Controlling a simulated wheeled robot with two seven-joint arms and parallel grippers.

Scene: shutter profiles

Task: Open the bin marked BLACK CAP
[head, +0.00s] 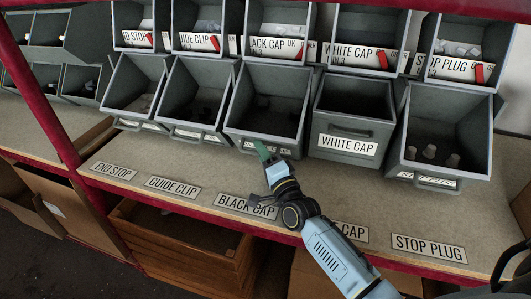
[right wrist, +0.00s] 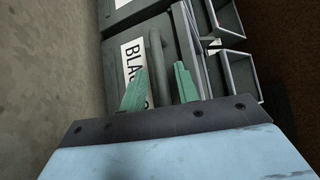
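The BLACK CAP bin (head: 232,112) is the grey middle bin of the lower row. It is tipped forward with its mouth showing, its front label foreshortened, and dark contents hard to make out. In the right wrist view its label (right wrist: 130,62) reads "BLA", partly hidden by a finger, beside its bar handle (right wrist: 157,55). My right gripper (head: 264,152) is at the bin's front. In the right wrist view its green fingers (right wrist: 160,85) are apart, with the handle showing between them. I cannot tell whether they touch it. My left gripper is not in view.
The WHITE CAP bin (head: 348,128) stands more upright to the right; the STOP PLUG bin (head: 445,115) is tipped forward beyond it. The GUIDE CLIP bin (head: 195,95) is left. An upper bin row sits above. The shelf (head: 200,165) in front is mostly clear, with name plates along its edge.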

